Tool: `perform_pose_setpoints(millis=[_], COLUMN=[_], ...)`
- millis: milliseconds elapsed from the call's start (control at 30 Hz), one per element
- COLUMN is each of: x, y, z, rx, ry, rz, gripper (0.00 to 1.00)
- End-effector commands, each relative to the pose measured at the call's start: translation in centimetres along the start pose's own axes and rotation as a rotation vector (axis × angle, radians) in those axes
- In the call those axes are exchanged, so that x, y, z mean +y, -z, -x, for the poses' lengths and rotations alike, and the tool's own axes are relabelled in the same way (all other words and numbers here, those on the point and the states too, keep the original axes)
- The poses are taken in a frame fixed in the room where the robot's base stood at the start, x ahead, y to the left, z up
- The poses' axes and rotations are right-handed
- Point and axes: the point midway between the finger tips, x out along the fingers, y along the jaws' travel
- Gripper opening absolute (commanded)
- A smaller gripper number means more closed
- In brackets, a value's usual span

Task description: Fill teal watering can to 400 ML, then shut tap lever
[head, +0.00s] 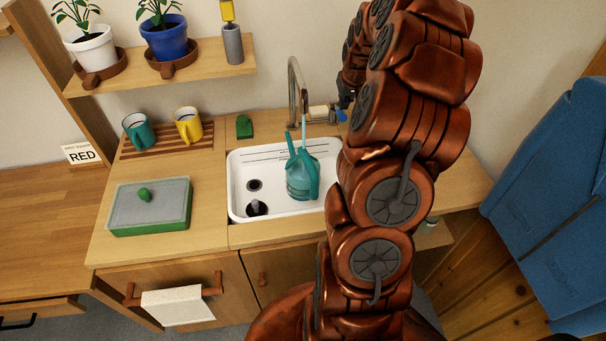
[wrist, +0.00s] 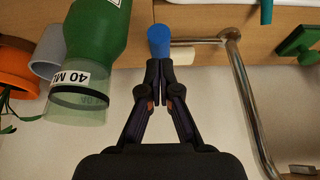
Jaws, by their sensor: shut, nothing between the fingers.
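The teal watering can (head: 301,182) stands in the white sink (head: 240,205) under the metal tap (head: 292,80). A pale blue streak (head: 304,128), looking like running water, drops from the spout towards the can. Its water level cannot be read. The tap lever has a blue end (head: 341,115), which also shows in the wrist view (wrist: 158,40). My gripper (wrist: 160,68) is shut and empty, its fingertips right by the blue end; whether they touch it is unclear. In the head view my arm mostly hides the gripper.
In the wrist view a green bottle with a clear part (wrist: 95,50) stands close beside my fingers, near grey (wrist: 48,52) and orange (wrist: 15,70) pots. Mugs (head: 188,125), a green block (head: 244,127) and a green-sided tray (head: 150,222) are on the counter. A shelf (head: 160,70) hangs above.

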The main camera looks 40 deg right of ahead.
Motion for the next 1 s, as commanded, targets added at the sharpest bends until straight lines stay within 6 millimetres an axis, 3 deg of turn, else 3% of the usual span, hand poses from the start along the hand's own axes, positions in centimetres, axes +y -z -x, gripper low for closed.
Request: perform_pose_setpoints(millis=[1000], x=[0.01], y=[-0.41], z=[-0.93], rx=[-0.001], ry=[0.0], rz=[0.0], gripper=[0.0])
